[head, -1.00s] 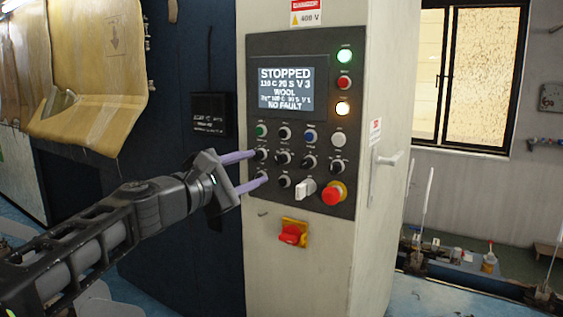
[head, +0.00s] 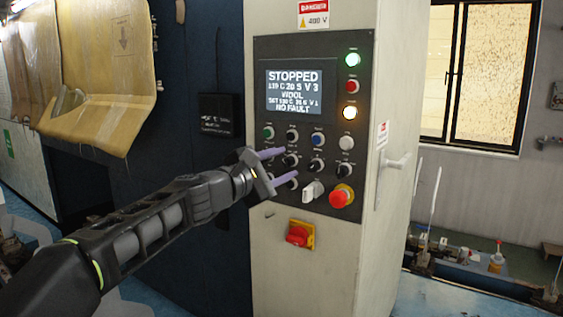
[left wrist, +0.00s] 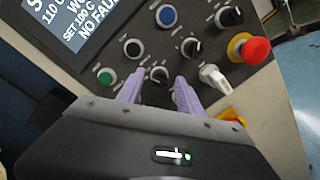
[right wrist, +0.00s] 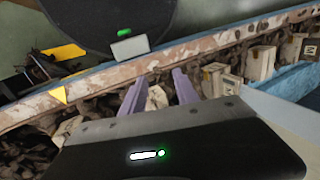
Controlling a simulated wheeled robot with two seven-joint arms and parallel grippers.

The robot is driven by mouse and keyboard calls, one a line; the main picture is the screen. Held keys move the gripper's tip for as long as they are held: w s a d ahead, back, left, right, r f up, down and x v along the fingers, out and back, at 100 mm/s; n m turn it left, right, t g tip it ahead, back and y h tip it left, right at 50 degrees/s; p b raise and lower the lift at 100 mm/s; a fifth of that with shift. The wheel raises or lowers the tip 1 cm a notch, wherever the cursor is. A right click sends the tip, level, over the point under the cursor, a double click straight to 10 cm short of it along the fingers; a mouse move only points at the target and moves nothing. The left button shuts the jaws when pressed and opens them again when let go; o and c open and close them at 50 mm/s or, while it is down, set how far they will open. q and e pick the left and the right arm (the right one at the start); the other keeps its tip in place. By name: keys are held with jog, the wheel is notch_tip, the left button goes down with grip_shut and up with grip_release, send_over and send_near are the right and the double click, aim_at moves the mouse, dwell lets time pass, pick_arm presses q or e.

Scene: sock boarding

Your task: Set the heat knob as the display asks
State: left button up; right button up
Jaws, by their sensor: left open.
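The control panel (head: 262,90) is on the front of a pale cabinet. Its display (head: 294,91) reads STOPPED, WOOL and NO FAULT; in the left wrist view the display (left wrist: 75,22) also shows 110 C and SET 100 C. My left gripper (head: 291,164) is open in front of the second row of controls. In the left wrist view its fingertips (left wrist: 158,82) lie either side of a black knob (left wrist: 160,74) with a pale pointer; contact cannot be told. The knob labels are too small to read. My right gripper (right wrist: 158,82) is open, away from the panel.
A red emergency stop (head: 341,196) and a white lever switch (head: 313,191) sit low on the panel. A red rotary switch (head: 300,234) is below it. Coloured buttons line the row above. Small boxes (right wrist: 257,63) show in the right wrist view.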

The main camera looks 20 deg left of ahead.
pick_arm(q)
jog(key=shift+c, duration=0.5)
jog(key=shift+w, duration=0.1)
grip_shut()
